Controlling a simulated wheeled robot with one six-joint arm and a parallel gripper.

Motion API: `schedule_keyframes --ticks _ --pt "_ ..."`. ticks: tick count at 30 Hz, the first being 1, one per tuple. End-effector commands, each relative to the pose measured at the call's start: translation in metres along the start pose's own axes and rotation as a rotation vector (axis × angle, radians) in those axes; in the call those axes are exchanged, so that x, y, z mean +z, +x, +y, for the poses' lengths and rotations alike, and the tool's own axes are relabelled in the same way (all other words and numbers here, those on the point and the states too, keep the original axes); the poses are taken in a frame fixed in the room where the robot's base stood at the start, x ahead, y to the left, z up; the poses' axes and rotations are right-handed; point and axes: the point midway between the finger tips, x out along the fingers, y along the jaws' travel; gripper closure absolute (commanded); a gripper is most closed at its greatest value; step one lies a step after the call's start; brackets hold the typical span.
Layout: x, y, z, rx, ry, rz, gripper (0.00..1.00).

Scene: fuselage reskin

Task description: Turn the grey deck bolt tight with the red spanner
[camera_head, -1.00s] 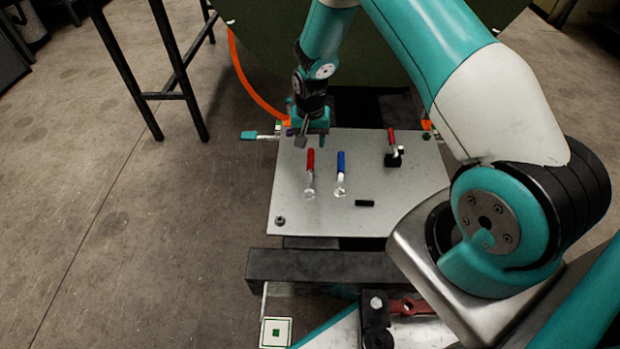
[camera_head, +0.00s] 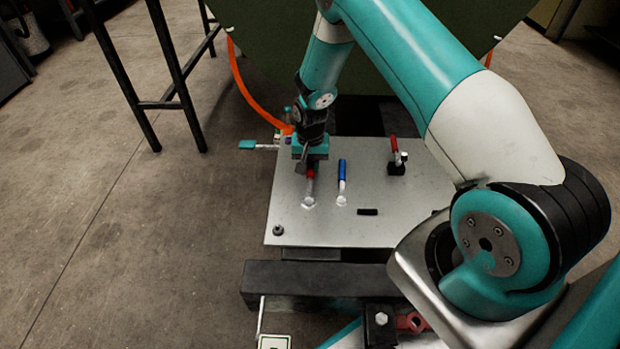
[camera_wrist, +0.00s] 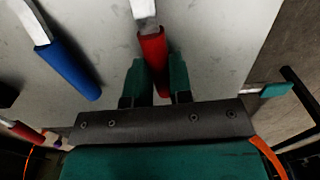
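The red spanner (camera_head: 309,190) lies on the grey plate, red handle toward the back and pale head toward the front. My gripper (camera_head: 310,165) is over its handle. In the wrist view the two teal fingers (camera_wrist: 157,78) are on either side of the red handle (camera_wrist: 152,50); I cannot tell whether they touch it. A small dark grey bolt (camera_head: 278,230) stands at the plate's front left corner. A light grey hex head (camera_head: 381,318) sits on a dark block nearer to me. I cannot tell which is the deck bolt.
A blue-handled spanner (camera_head: 342,172) lies just right of the red one. A short black bar (camera_head: 368,212) and a red-handled piece on a black block (camera_head: 397,168) are farther right. The plate (camera_head: 330,230) is clear at the front. A dark beam (camera_head: 300,277) runs before it.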

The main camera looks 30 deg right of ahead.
Motion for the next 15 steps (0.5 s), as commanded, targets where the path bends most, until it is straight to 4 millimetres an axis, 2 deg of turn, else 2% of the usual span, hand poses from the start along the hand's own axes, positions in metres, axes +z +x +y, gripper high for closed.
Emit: schedule_keyframes --ticks 7,15 --pt "0.0 -0.004 0.0 0.0 0.0 0.0 1.0" --pt "0.0 -0.027 0.0 0.0 0.0 0.0 1.0"
